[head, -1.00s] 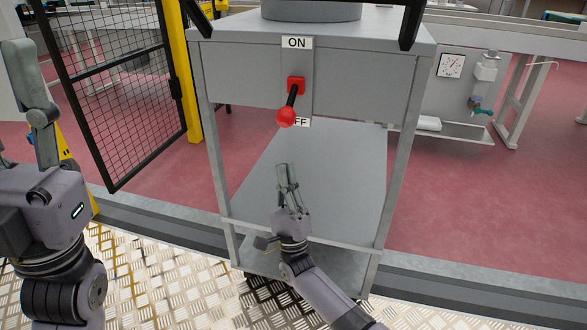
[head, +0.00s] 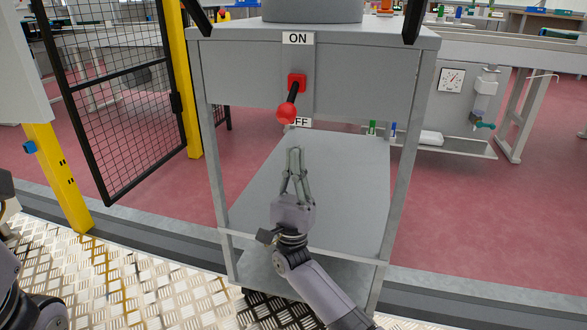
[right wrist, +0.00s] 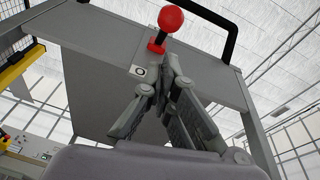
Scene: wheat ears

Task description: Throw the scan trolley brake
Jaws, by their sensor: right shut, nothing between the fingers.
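The scan trolley (head: 360,75) is a grey metal cart in the middle of the head view. Its brake is a black lever (head: 293,97) with a red ball knob (head: 286,113) on a red mount (head: 297,83). The lever points down from the mount, its knob just above the partly covered OFF label (head: 302,122); the ON label (head: 297,38) is above. My right gripper (head: 294,150) is shut and empty, pointing up below the knob, apart from it. In the right wrist view the knob (right wrist: 171,18) shows beyond the fingertips (right wrist: 170,62). My left gripper is out of view.
A black mesh gate (head: 110,100) and yellow post (head: 178,80) stand left of the trolley. The trolley's lower shelf (head: 345,190) is bare. A bench with a gauge (head: 452,79) is behind right. Black handles rise at the trolley's top corners.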

